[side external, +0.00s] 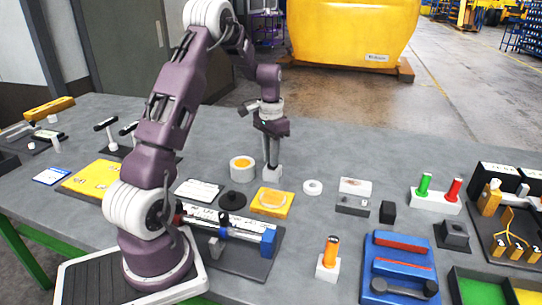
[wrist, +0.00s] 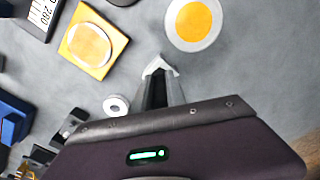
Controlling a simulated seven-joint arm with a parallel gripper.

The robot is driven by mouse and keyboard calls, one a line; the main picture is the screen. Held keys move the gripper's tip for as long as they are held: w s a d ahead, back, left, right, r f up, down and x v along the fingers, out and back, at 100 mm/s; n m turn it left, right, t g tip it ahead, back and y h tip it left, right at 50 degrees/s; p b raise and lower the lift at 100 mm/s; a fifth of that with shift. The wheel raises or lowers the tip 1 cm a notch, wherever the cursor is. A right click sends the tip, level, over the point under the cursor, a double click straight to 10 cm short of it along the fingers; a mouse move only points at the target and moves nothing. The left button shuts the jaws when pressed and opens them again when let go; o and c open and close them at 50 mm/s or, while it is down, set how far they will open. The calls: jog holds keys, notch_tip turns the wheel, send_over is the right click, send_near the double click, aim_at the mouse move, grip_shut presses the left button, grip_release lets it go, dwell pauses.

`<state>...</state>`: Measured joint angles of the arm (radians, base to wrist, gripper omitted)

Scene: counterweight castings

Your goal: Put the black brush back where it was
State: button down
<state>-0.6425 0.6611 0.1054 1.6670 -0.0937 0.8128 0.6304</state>
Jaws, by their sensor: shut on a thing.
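My gripper (side external: 271,164) points straight down over the middle of the table, its fingers closed. In the wrist view a dark shape, which I take for the black brush (wrist: 155,92), shows between the fingers. A small pale block (side external: 272,174) is at the fingertips, and its white corner shows in the wrist view (wrist: 159,66). I cannot tell whether the block is part of the brush or a stand under it. The fingers hide most of the brush.
A white round piece with an orange centre (side external: 242,168) stands just left of the gripper. A yellow plate (side external: 272,202) lies in front, and a white ring (side external: 313,187) to the right. An orange handle in a white block (side external: 330,258) stands nearer the front. Bare table lies behind the gripper.

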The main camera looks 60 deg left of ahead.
jog(key=shift+f, duration=0.15)
jog(key=c, duration=1.4)
grip_release()
jog(key=shift+o, duration=0.2)
notch_tip(320, 180, up, 12)
jog(key=shift+r, duration=0.1)
jog(key=s+d+r+t, duration=0.25)
jog(key=d+r, duration=0.45)
jog(key=d, duration=0.5)
jog(key=s+d+f+m+t, duration=0.1)
jog(key=s+d+t, duration=0.2)
jog(key=s+d, duration=1.4)
jog(key=shift+s+f+m, duration=0.3)
jog(key=shift+s+m, duration=0.1)
jog(key=shift+s, duration=0.3)
